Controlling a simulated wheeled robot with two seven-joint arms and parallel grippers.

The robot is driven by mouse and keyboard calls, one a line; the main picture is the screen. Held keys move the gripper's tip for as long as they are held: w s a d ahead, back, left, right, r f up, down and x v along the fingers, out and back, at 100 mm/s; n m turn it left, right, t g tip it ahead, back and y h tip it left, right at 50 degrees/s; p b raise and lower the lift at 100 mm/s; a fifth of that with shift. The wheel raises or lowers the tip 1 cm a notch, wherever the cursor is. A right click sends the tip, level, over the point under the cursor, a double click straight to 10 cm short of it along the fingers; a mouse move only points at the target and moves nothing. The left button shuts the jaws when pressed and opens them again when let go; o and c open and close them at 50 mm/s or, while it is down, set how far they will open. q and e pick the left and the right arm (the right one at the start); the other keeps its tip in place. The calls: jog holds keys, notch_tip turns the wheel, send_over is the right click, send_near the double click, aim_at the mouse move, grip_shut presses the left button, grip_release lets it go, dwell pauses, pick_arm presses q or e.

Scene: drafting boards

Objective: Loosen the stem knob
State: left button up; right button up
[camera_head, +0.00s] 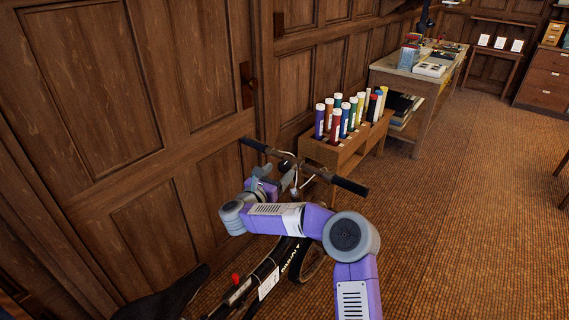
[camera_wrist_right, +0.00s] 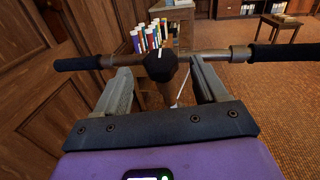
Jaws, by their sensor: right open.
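A bicycle (camera_head: 288,262) stands beside the wood-panelled wall, with its handlebar (camera_head: 322,175) across the front. The stem knob (camera_wrist_right: 160,66) is a dark, faceted knob at the middle of the handlebar in the right wrist view. My right gripper (camera_wrist_right: 159,68) is open, with one grey finger on each side of the knob. A gap shows between the knob and each finger. In the head view my right gripper (camera_head: 274,180) is just behind the handlebar's middle, and my arm hides part of the bicycle. My left gripper is not in view.
A wooden rack (camera_head: 350,148) with several coloured tubes stands just beyond the handlebar. A worktable (camera_head: 398,77) with books and papers is farther back. The panelled wall (camera_head: 120,100) is close on the left. Carpet (camera_head: 460,210) lies open on the right.

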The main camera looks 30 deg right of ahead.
aim_at(288, 161)
jog(key=x, duration=0.6)
jog(key=shift+w+d+b, duration=0.15)
jog(key=shift+d+b, duration=0.15)
jog(key=shift+b, duration=0.1)
jog(key=shift+c, duration=0.5)
jog(key=c, duration=0.9)
jog(key=shift+o, duration=0.2)
